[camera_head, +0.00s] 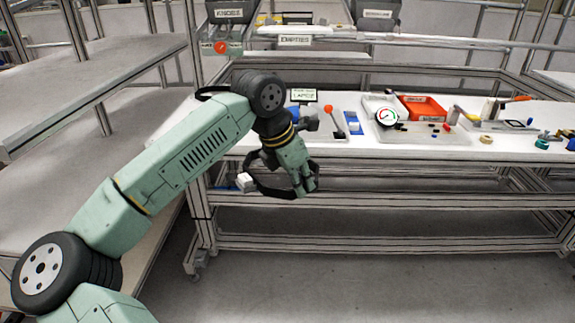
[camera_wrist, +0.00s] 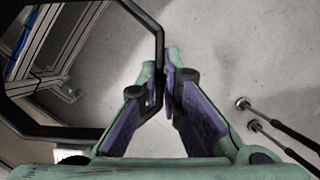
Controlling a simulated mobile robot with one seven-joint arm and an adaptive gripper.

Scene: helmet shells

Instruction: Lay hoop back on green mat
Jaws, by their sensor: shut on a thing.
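The hoop (camera_head: 264,187) is a thin black band with a white block (camera_head: 246,181) at its left side. My gripper (camera_head: 304,188) is shut on the hoop and holds it in the air in front of the bench's front edge. In the wrist view, the hoop (camera_wrist: 52,132) bends around the left side, and its bar runs between the fingertips of my gripper (camera_wrist: 164,85). Grey floor shows beneath the fingers there. I cannot make out a green mat in either view.
A grey shelf rack (camera_head: 100,85) stands at left. Open floor lies in front.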

